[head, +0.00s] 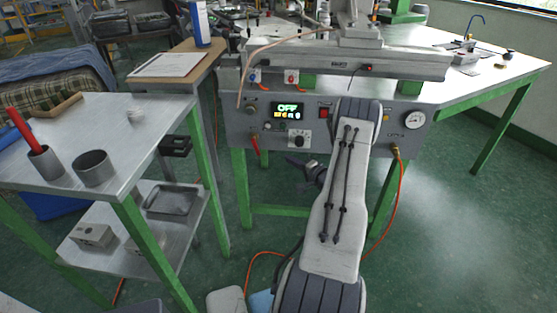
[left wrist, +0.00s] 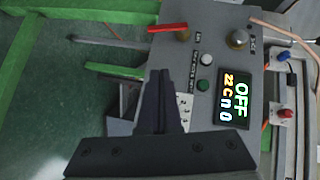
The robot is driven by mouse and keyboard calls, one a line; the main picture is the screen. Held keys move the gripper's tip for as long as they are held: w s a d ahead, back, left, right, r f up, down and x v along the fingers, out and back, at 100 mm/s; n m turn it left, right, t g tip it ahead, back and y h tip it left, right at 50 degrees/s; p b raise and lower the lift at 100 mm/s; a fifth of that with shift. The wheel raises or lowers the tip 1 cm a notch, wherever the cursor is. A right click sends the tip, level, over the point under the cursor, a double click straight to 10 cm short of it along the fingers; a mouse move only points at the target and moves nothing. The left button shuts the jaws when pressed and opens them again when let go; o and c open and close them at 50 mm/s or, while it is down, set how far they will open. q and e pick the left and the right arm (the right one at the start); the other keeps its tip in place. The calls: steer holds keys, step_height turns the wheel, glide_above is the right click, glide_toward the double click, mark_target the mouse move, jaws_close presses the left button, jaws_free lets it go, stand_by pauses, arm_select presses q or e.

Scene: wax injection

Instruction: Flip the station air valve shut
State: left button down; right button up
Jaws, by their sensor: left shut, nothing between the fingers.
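The panel's red lever (head: 255,145) hangs down at the left end of the grey station front. In the left wrist view the red lever (left wrist: 168,27) shows side-on near the top. I take it for the air valve handle. My left gripper (head: 293,161) is dark and partly hidden by my arm, below the panel's knob and right of the lever. Its fingers (left wrist: 160,75) are shut and empty, apart from the lever in the left wrist view. My right gripper is in neither view.
The panel carries a lit display reading OFF (head: 288,108), a rotary knob (head: 299,140) and a gauge (head: 414,119). Small blue (head: 254,76) and red (head: 291,76) valves sit above. A steel side table (head: 130,135) stands left. An orange hose (head: 399,185) hangs right.

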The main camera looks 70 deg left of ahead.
arm_select(q)
steer(key=b, duration=0.2)
glide_toward(259, 153)
steer(key=w+a, duration=0.2)
steer(key=a, duration=0.4)
steer(key=shift+s+a+f, duration=0.1)
steer(key=shift+s+a, duration=0.1)
steer(key=shift+s, duration=0.55)
steer(key=shift+s+a+f, duration=0.1)
steer(key=shift+s+a, duration=0.05)
steer(key=shift+s, duration=0.65)
steer(key=shift+s+a+f+m+b, duration=0.3)
steer(key=shift+s+f+m+b, duration=0.1)
steer(key=shift+s+f+b, duration=0.3)
steer(key=shift+r, duration=0.1)
steer(key=shift+w, duration=0.1)
